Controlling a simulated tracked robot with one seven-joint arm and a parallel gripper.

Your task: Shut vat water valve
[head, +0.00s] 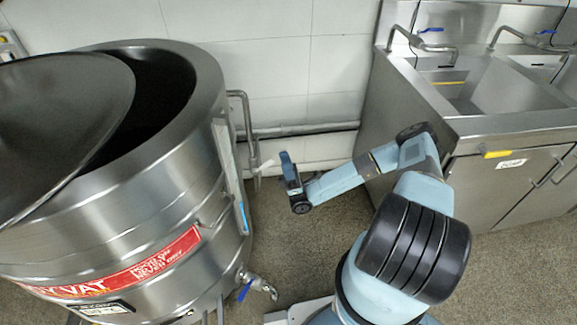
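The large steel vat (150,215) stands at the left with a red warning label on its side. A tap with a blue lever (245,290) sticks out low on its right side, and the lever hangs slantwise down. A grey water pipe (246,115) runs down beside the vat to the wall pipes. My gripper (265,166) is at the end of my outstretched arm, near the lower end of this pipe. A small pale part shows at its tip; I cannot tell whether it is a finger or a valve handle. Whether the gripper touches anything is unclear.
The vat's round lid (60,125) is tilted up, showing a dark inside. A steel sink unit (500,120) with blue-lever taps stands at the right. Horizontal pipes (310,129) run along the tiled wall.

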